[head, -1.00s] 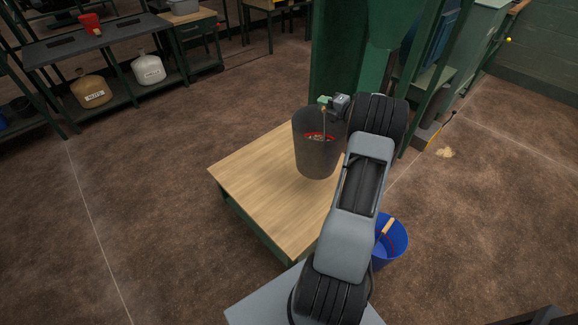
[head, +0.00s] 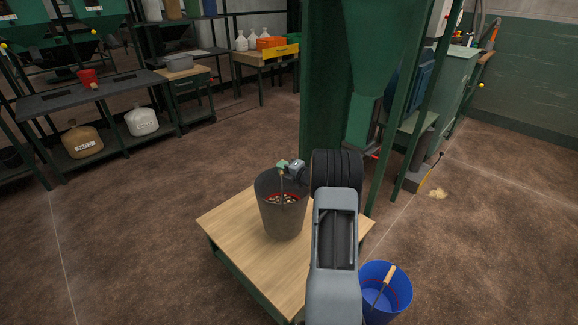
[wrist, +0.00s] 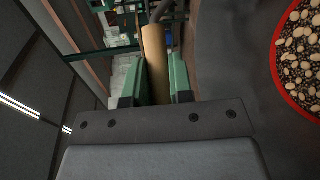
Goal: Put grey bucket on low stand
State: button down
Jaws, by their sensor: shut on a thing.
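The grey bucket (head: 284,216) is upright over the low stand (head: 236,241), a low table with a pale wooden top and green frame. I cannot tell whether its base touches the wood. Pale and dark pieces lie inside it, ringed by a red line. My gripper (head: 283,169) is at the bucket's far upper rim. In the wrist view, the green fingers of my gripper (wrist: 154,82) are shut on the bucket's tan handle grip (wrist: 154,60). The bucket's wall and contents (wrist: 302,55) fill the right side there.
A blue bucket (head: 386,290) with a wooden-handled tool stands on the floor right of the stand. A green hopper frame (head: 332,100) rises behind the stand. Dark shelving with jugs (head: 82,141) is at the left. The floor left of the stand is clear.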

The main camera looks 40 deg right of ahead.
jog(key=shift+w+a+f, duration=0.25)
jog(key=shift+a+f, duration=0.05)
jog(key=shift+a, duration=0.05)
jog(key=shift+w+a+f+b, duration=0.2)
jog(key=shift+f+b, duration=0.2)
jog(key=shift+f, duration=0.65)
jog(key=shift+w+a+f+b, duration=0.15)
jog(key=shift+f+b, duration=0.25)
jog(key=shift+f, duration=0.6)
jog(key=shift+s+f, duration=0.1)
jog(key=shift+f, duration=0.1)
jog(key=c, duration=1)
grip_release()
jog(key=shift+a+f, duration=0.1)
